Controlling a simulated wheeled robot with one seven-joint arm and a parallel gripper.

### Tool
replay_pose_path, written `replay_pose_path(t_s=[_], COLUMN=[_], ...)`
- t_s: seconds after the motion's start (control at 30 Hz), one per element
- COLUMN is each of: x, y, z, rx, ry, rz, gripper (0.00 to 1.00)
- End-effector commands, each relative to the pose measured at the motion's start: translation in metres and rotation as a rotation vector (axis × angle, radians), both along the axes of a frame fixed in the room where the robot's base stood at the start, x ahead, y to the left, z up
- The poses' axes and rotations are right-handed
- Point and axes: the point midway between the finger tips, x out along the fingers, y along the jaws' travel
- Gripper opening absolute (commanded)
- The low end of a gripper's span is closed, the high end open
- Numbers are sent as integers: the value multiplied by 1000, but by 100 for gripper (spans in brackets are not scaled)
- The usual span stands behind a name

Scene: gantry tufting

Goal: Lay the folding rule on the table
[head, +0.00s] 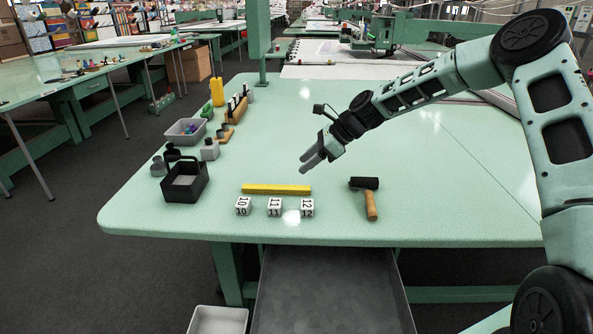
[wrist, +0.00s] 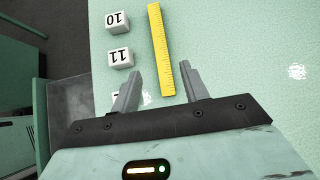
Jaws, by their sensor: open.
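The yellow folding rule (head: 276,189) lies flat on the pale green table (head: 420,215), near its front edge and just behind a row of white number blocks. In the wrist view the rule (wrist: 161,50) runs lengthwise, its near end reaching between the fingertips in the picture. My gripper (head: 311,158) is open and empty, above the table behind the rule's right end. In the wrist view both fingers of my gripper (wrist: 162,80) are spread apart. They appear above the rule; no contact shows.
Three white blocks numbered 10 (head: 243,206), 11 (head: 275,207) and 12 (head: 307,208) stand in front of the rule. A roller with a wooden handle (head: 371,206) lies to the right. A black caddy (head: 186,182) and a grey bin (head: 186,131) stand left. An open drawer (head: 330,290) juts out below.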

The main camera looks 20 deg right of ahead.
Motion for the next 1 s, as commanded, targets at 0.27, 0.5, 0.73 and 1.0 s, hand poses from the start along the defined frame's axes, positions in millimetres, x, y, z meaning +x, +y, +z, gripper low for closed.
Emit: replay_pose_path(t_s=[0.27, 0.5, 0.73, 1.0], x=[-7, -96, -238, -378], y=[4, 106, 167, 157], z=[8, 23, 42, 63], rx=[-18, -267, -513, -625], ry=[-11, -192, -459, -752], rz=[37, 586, 1346, 2102], gripper=[45, 45, 45, 45])
